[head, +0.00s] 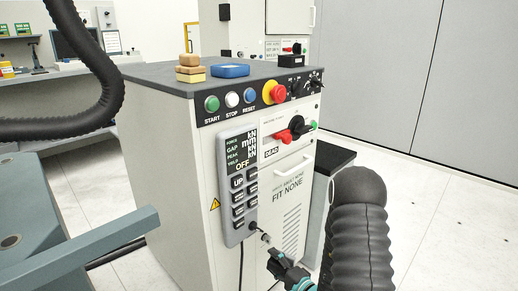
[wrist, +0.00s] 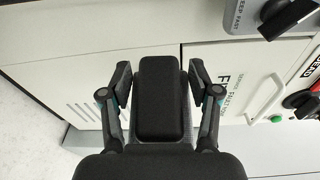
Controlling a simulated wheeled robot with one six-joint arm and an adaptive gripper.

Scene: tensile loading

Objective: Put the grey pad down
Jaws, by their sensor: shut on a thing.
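My gripper (wrist: 160,86) shows in the wrist view with one finger on each side of a dark, near-black block with rounded corners. I take this block to be the grey pad (wrist: 160,92); it is shut between the fingers, in front of the white cabinet face. Its far side is hidden. In the head view my gripper (head: 272,258) is low in front of the cabinet, small and partly hidden by my own dark arm. I cannot make out the pad there.
The white cabinet (head: 225,160) has a dark top (head: 150,75) carrying wooden blocks (head: 190,70) and a blue tray-like piece (head: 230,70). Buttons, a red stop knob (head: 274,92) and a control pendant (head: 238,185) are on its front. Floor at right (head: 430,190) is clear.

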